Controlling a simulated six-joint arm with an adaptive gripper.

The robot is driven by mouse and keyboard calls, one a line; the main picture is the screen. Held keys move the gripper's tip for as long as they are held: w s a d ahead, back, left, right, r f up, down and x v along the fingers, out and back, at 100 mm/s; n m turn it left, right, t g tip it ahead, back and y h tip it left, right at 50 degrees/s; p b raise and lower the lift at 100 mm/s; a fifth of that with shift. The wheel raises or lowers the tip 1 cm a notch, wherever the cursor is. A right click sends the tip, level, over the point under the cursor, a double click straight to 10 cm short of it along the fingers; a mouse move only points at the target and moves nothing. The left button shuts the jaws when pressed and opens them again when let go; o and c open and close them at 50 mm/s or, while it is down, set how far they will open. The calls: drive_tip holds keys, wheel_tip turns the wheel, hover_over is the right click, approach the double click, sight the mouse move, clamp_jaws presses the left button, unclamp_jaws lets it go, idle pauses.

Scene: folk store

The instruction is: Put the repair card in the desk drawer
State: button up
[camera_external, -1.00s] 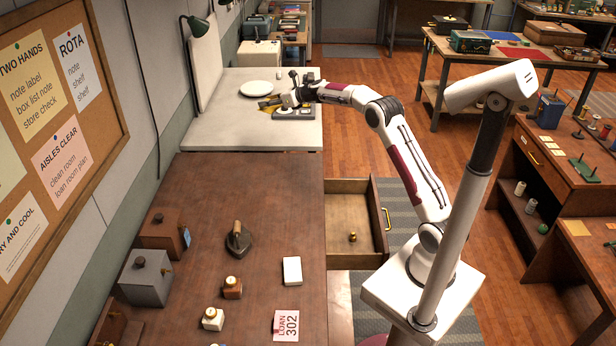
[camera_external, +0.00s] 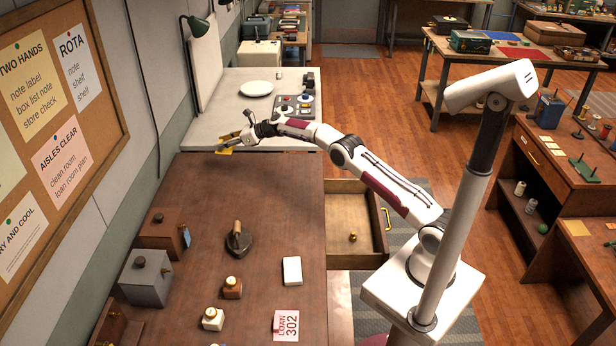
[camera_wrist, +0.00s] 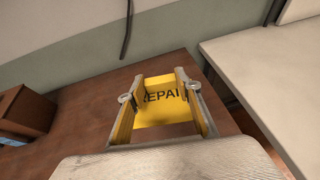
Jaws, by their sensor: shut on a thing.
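The yellow repair card (camera_wrist: 160,108) is held between the fingers of my gripper (camera_wrist: 160,95); part of its dark lettering shows in the wrist view. In the external view the card (camera_external: 224,151) shows as a small yellow patch at my gripper (camera_external: 232,143), above the border between the brown desk and the white counter. The desk drawer (camera_external: 340,250) stands open on the right side of the brown desk (camera_external: 200,190), with a brass handle (camera_external: 387,218). A small brass object (camera_external: 352,237) lies inside it. My gripper is to the left of and beyond the drawer.
A dark iron-like tool (camera_external: 238,240), a white block (camera_external: 292,271), two small bottles and a pink loan card (camera_external: 286,325) are on the desk. A grey box (camera_external: 145,278) and a brown box (camera_external: 165,232) stand at its left. The far desktop is clear. A plate (camera_external: 257,88) lies on the counter.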

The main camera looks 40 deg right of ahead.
drive_tip(key=shift+n+y, duration=0.4)
drive_tip(key=shift+y, duration=0.1)
drive_tip(key=shift+s+a+f, duration=0.1)
drive_tip(key=shift+a+f, duration=0.5)
drive_tip(key=shift+a, duration=0.35)
drive_tip(key=shift+s+a+f, duration=0.1)
drive_tip(key=shift+a+f, duration=0.45)
drive_tip(key=shift+a, duration=0.4)
drive_tip(key=shift+g, duration=0.3)
hover_over(221, 175)
drive_tip(key=shift+f, duration=2.5)
drive_tip(key=shift+f, duration=2.3)
drive_tip(key=shift+f, duration=0.25)
drive_tip(key=o, duration=0.8)
drive_tip(key=shift+s+d+r, duration=0.25)
drive_tip(key=shift+s+d, duration=0.1)
